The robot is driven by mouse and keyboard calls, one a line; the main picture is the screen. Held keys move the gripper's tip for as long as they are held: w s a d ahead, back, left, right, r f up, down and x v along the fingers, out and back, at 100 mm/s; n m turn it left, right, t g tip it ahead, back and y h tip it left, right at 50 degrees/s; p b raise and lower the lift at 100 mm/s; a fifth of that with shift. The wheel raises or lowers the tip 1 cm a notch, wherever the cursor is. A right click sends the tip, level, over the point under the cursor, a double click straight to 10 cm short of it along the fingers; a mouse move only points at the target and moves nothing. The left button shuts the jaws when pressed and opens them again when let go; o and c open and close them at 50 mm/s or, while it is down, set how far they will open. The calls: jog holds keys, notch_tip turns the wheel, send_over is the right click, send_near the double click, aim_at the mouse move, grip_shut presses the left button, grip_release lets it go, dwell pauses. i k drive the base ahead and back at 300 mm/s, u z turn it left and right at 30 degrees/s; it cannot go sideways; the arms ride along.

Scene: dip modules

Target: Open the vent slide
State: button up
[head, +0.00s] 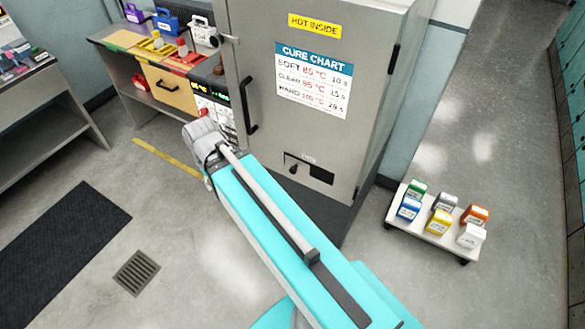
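The vent slide (297,165) is on the lower front of the grey oven cabinet (262,110), under a small label too small to read surely. It has a small dark knob (293,169) at the left of its plate. A dark rectangular opening (321,174) shows at the right of the plate. How far the slide covers the vent I cannot tell. My turquoise arm reaches up from the bottom to a grey joint left of the vent. My gripper does not show; nothing visible touches the knob.
The cabinet carries a yellow "HOT INSIDE" label (314,26), a cure chart (314,80) and a black door handle (248,105). A low wheeled cart (405,224) with several coloured containers stands right. A workbench (118,43) is at the back left. A dark mat (62,245) lies on open floor.

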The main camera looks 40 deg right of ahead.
aim_at(294, 165)
jog(key=z, duration=0.05)
jog(key=k, duration=1.45)
jog(key=z, duration=1)
jog(key=i, duration=1)
